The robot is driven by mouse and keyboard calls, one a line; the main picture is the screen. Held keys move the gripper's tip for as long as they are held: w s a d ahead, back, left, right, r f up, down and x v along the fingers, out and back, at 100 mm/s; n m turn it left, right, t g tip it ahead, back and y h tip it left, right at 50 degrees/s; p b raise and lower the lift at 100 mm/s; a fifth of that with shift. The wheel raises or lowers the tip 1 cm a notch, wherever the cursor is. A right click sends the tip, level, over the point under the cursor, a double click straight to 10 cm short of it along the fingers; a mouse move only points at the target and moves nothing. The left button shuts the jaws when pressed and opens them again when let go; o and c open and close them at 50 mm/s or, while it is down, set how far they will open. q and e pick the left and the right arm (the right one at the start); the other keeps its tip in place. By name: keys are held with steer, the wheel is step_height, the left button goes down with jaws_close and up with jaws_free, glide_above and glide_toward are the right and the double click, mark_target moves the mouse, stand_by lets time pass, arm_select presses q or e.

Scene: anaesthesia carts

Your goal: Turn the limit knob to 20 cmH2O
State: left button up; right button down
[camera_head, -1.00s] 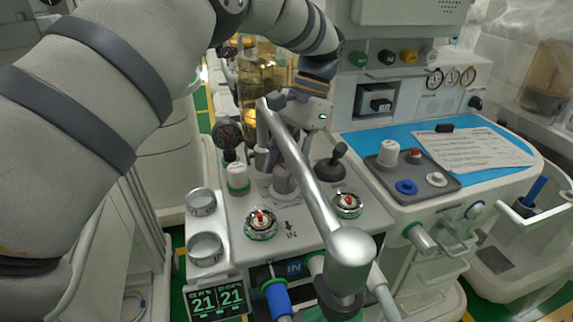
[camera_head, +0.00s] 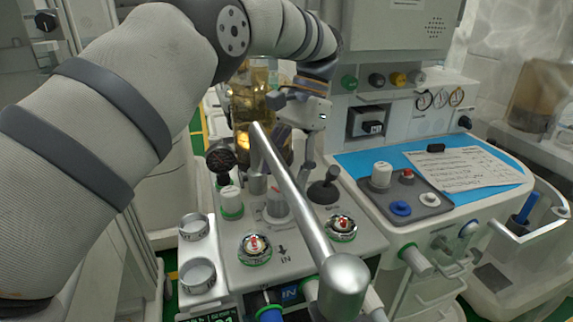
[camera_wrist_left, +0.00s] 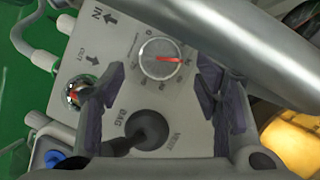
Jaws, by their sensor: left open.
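The limit knob (camera_wrist_left: 160,58) is round and silver, with a red pointer line and a printed scale around it. In the wrist view the pointer points right; the numbers are too small to read surely. In the head view the knob (camera_head: 277,205) shows as a grey cap on the cart top, behind the silver bar. My left gripper (camera_head: 292,165) is open above the knob. In the wrist view its dark fingers (camera_wrist_left: 160,72) stand to either side of the knob, apart from it. My right gripper is not in view.
A thick silver bar (camera_head: 300,205) crosses in front of the knob. A black lever (camera_head: 325,188) stands close to its right, a white-green knob (camera_head: 231,202) and a black gauge (camera_head: 221,160) to its left. Two red-centred valves (camera_head: 255,247) sit nearer. A blue-topped tray table (camera_head: 372,163) is right.

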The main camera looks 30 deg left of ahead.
arm_select(q)
steer(key=v, duration=0.3)
steer(key=shift+r, duration=0.15)
steer(key=m+t+y, duration=0.2)
steer(key=m+y, duration=0.1)
steer(key=m, duration=0.6)
glide_toward(279, 192)
steer(key=p+x, duration=0.2)
steer(key=x, duration=0.7)
steer(key=shift+f, duration=0.2)
steer(key=c, duration=1.2)
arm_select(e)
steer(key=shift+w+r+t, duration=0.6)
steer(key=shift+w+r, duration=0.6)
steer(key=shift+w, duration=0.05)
